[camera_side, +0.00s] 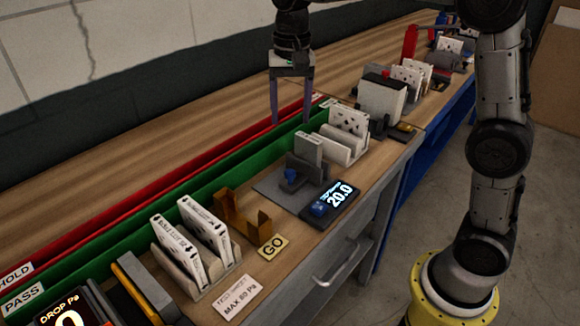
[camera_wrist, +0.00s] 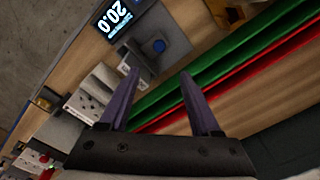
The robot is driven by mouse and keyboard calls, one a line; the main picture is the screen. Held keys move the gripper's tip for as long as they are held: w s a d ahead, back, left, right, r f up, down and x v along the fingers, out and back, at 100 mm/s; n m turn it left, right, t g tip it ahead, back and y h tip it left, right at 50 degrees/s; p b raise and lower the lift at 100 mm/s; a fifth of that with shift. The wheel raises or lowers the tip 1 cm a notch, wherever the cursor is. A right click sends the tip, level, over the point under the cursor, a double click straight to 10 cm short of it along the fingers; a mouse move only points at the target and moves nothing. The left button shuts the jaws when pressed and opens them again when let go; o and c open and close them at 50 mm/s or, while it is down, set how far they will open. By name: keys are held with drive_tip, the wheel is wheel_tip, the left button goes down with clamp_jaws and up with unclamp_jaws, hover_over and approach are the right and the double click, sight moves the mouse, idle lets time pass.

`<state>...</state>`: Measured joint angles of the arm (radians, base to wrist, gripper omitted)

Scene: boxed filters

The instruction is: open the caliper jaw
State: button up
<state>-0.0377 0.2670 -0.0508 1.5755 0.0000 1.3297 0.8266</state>
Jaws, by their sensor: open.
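A green channel (camera_side: 170,205) and a red channel (camera_side: 150,190) run along the bench behind the caliper. White boxed filters (camera_side: 347,122) stand in a rack to the right, and others (camera_side: 190,240) to the left.

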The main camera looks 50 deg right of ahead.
sight(289, 172)
wheel_tip(289, 172, down, 15)
drive_tip(key=shift+r, duration=0.15)
idle(0.4)
clamp_jaws()
idle(0.3)
drive_tip(key=shift+w+a, duration=0.1)
idle(1.0)
